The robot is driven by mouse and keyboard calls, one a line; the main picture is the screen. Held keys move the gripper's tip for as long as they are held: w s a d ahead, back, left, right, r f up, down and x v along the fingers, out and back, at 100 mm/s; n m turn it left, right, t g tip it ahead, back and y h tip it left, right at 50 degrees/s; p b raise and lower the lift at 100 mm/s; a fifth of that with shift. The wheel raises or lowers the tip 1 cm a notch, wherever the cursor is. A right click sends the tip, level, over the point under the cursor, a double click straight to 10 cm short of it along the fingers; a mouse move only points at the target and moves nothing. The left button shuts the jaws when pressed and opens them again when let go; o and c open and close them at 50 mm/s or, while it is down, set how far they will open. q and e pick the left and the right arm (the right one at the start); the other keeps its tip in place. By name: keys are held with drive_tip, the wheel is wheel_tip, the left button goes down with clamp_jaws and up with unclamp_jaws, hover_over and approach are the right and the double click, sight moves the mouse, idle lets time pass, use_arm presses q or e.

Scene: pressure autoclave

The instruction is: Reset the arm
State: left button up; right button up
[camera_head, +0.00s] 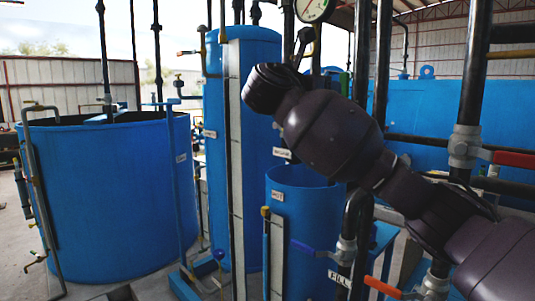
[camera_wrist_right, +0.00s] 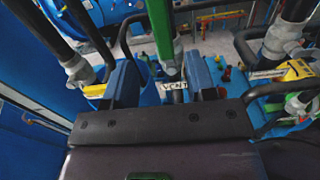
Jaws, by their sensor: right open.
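My right arm (camera_head: 330,130) comes in from the right in the head view and reaches up across the middle, in front of the pipes and tanks. Its gripper fingers cannot be made out clearly there. In the right wrist view my right gripper (camera_wrist_right: 162,80) is open, with its two dark blue fingers apart. I see nothing held between them. My left arm and left gripper are not in view.
A wide blue tank (camera_head: 105,205) stands at the left and a tall blue tank (camera_head: 255,65) in the middle. A pressure gauge (camera_head: 314,8) is above the arm. A red-handled valve (camera_head: 510,158), a blue valve handle (camera_head: 312,247) and black vertical pipes (camera_head: 470,70) crowd close around the arm.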

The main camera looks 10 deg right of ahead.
drive_tip(key=w+a+r+m+t+y, duration=0.3)
drive_tip(key=a+m+t+y, duration=0.1)
drive_tip(key=a+t+y, duration=0.65)
wheel_tip(320, 180, down, 23)
drive_tip(key=s+m+g+y, duration=0.1)
drive_tip(key=m+g+y, duration=0.1)
drive_tip(key=m+y, duration=0.65)
drive_tip(key=s+d+f+m+g, duration=0.1)
drive_tip(key=s+d+f+m, duration=0.3)
drive_tip(key=f, duration=0.5)
drive_tip(key=s+d+f+m+g+h, duration=0.1)
drive_tip(key=s+d+f, duration=0.35)
drive_tip(key=f, duration=0.45)
drive_tip(key=s+d+f+m, duration=0.3)
drive_tip(key=s+f, duration=0.2)
drive_tip(key=f, duration=0.5)
drive_tip(key=s+d+f+m+g+h, duration=0.2)
drive_tip(key=s+d+f, duration=0.2)
drive_tip(key=s+f, duration=0.6)
drive_tip(key=s+d+f+m+g+h, duration=0.2)
drive_tip(key=s+d+f+g, duration=0.1)
drive_tip(key=s+f, duration=0.7)
drive_tip(key=s+d, duration=0.1)
drive_tip(key=s, duration=0.2)
drive_tip(key=shift+s+f+g, duration=0.35)
drive_tip(key=shift+s, duration=0.05)
